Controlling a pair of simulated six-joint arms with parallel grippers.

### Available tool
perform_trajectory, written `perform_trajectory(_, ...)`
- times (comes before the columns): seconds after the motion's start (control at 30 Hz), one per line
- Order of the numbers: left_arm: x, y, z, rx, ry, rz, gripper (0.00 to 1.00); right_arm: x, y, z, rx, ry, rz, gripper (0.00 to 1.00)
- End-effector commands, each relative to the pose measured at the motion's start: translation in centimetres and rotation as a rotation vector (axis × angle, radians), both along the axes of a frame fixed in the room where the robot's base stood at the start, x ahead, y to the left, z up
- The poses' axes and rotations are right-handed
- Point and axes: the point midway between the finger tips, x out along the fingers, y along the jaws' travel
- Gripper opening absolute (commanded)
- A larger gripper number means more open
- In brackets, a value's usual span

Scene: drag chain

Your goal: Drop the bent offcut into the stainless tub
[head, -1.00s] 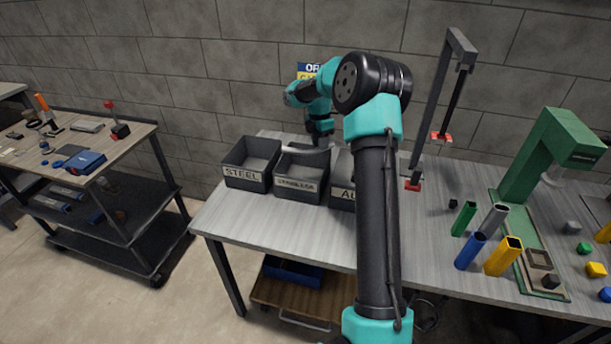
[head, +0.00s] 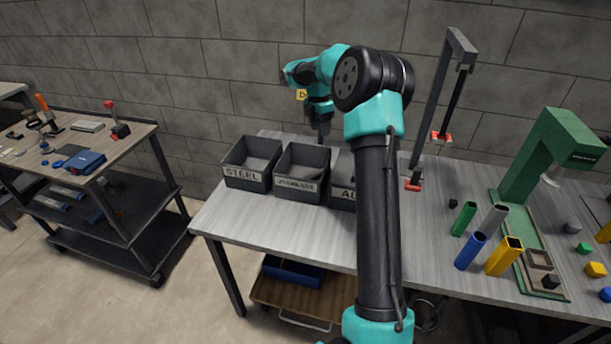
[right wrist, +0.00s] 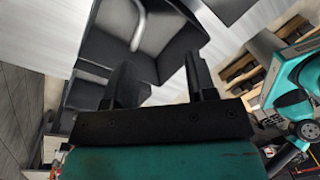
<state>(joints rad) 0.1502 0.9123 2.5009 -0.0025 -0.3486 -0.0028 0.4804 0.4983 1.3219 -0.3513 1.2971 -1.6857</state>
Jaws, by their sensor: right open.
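The stainless tub (head: 297,186) is the grey bin in the middle of a row of labelled bins on the table. The bent offcut (right wrist: 139,32), a silver curved tube, lies inside a dark bin in the right wrist view. In the head view the stainless tub's inside is dim and the offcut is hard to make out. My right gripper (head: 319,134) is above the back of the bins, pointing down. In the right wrist view its two fingers (right wrist: 163,80) are apart with nothing between them. My left gripper is not in view.
The steel bin (head: 243,178) is left of the tub, and a third bin (head: 342,194) is to the right, partly behind my arm. A dark frame with red parts (head: 438,110), coloured tubes (head: 470,250) and a green press (head: 540,150) stand farther right. The table front is clear.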

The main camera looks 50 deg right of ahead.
Motion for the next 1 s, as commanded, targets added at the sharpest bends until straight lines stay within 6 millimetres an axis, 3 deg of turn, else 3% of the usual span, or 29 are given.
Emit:
perform_trajectory(0.5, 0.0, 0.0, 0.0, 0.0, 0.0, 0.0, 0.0, 1.2, -0.3, 9.7, -0.001, -0.003, 0.0, 0.51)
perform_trajectory(0.7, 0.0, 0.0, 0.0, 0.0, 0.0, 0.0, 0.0, 1.4, -0.4, 11.3, 0.0, -0.001, 0.0, 0.51)
perform_trajectory(1.0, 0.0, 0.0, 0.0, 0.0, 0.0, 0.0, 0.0, 1.4, -0.4, 11.6, 0.0, 0.0, 0.0, 0.51)
